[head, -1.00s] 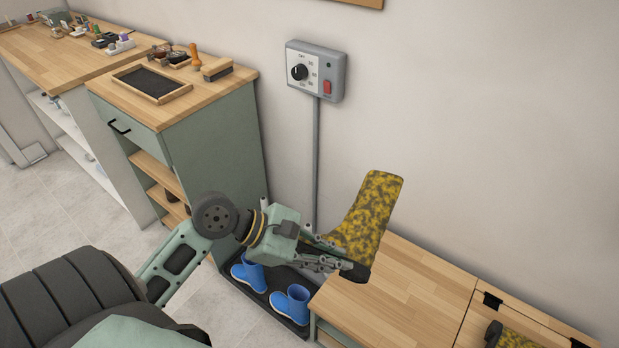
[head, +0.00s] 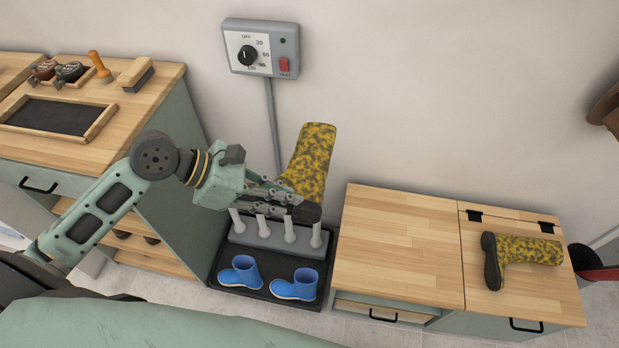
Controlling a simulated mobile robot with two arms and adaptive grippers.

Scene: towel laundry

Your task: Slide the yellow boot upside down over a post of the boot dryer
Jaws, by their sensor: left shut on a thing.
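The yellow boot (head: 309,160), mottled with dark patches, is held in the air with its shaft up and its dark sole down, tilted a little. My left gripper (head: 290,196) is shut on its lower part, near the foot. The boot dryer (head: 265,239) is a grey base with several upright posts (head: 290,230) against the wall. In the picture the boot's sole overlaps the tops of the right-hand posts; I cannot tell the gap. The posts show no boot on them. A second yellow boot (head: 528,250) lies on its side on the right bench. My right gripper is not in view.
Two blue boots (head: 241,272) stand on the dark tray (head: 262,291) in front of the dryer. A wooden-topped bench (head: 398,250) is to the right, a green cabinet (head: 172,105) to the left. A timer box (head: 262,48) hangs on the wall above.

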